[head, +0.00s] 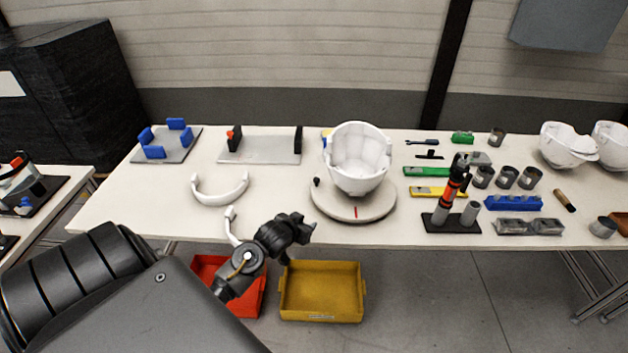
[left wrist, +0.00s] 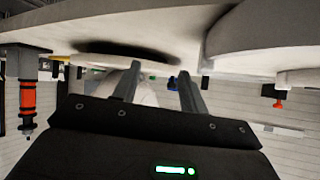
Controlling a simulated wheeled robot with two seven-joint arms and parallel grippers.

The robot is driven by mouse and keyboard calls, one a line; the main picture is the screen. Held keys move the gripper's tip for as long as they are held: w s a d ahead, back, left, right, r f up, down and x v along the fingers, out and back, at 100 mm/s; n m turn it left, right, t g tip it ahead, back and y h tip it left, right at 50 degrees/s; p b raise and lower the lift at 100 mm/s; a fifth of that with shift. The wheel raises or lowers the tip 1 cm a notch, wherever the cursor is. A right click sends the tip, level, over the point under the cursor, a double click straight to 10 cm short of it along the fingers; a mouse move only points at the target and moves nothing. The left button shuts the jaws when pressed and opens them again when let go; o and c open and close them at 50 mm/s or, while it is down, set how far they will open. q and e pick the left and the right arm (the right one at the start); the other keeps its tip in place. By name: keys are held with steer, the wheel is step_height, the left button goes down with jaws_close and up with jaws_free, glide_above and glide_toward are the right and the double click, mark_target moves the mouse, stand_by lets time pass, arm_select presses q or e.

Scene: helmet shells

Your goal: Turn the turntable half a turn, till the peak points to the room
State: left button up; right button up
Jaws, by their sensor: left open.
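The round white turntable (head: 333,205) lies near the table's front edge in the head view. It has a small black knob (head: 317,181) at its left rim and a red mark (head: 356,211) at its front. A white helmet shell (head: 357,172) sits on it, tilted so its hollow inside shows; I cannot make out which way its peak points. My left gripper (head: 300,232) is open and empty, just in front of the table edge, left of the turntable and apart from it. Its two fingers (left wrist: 156,90) show spread in the left wrist view. My right gripper is not in view.
A white curved band (head: 220,196) lies left of the turntable, with a smaller white piece (head: 231,226) at the edge. A black tool stand (head: 450,222) stands to the right. Red (head: 208,268) and yellow (head: 322,311) bins sit below the front edge.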

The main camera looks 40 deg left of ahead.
mark_target(315, 181)
arm_select(q)
steer(key=w+a+r+n+t, duration=0.1)
steer(key=w+a+r+t, duration=0.1)
steer(key=w+a+r, duration=0.4)
steer(key=shift+y, duration=0.3)
steer(key=p+x, duration=0.1)
steer(key=x, duration=0.9)
steer(key=shift+w+a+f, duration=0.15)
steer(key=shift+w+f, duration=0.1)
steer(key=shift+w, duration=0.05)
jaws_close()
